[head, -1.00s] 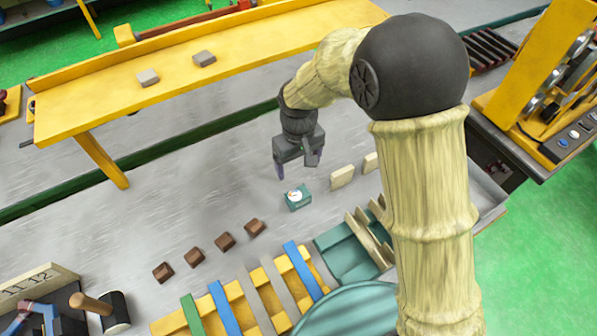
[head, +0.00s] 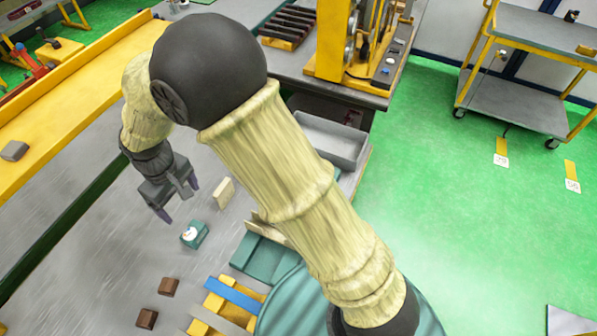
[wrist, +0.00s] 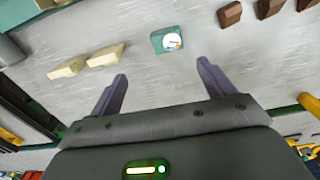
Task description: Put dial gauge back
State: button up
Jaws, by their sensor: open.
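The dial gauge (head: 191,233) is a small white round face on a teal block (head: 201,236) on the grey bench. It also shows in the wrist view (wrist: 172,42), ahead of my fingertips. My gripper (head: 179,205) is open and empty. It hangs above the bench, just behind the teal block in the head view, and does not touch the gauge. In the wrist view my two purple-grey fingers (wrist: 162,70) are spread apart with bare bench between them.
Cream blocks (head: 223,193) stand right of my gripper, and brown blocks (head: 168,287) lie in front. A yellow shelf (head: 70,75) runs along the left. A grey tray (head: 330,140), a yellow machine (head: 335,40) and a trolley (head: 515,100) are at the right. Green floor is open there.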

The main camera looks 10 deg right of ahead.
jog(key=w+d+r+m, duration=0.2)
jog(key=d+r+m, duration=0.1)
jog(key=d, duration=0.8)
jog(key=s+d+r+m+t, duration=0.1)
jog(key=s+d+m, duration=0.2)
jog(key=d, duration=0.7)
jog(key=s+d+r+m+t, duration=0.1)
jog(key=s+d+r+m, duration=0.1)
jog(key=d, duration=0.9)
jog(key=s+m, duration=0.1)
jog(key=s, duration=0.1)
jog(key=shift+s+m+t, duration=0.3)
jog(key=shift+m, duration=0.1)
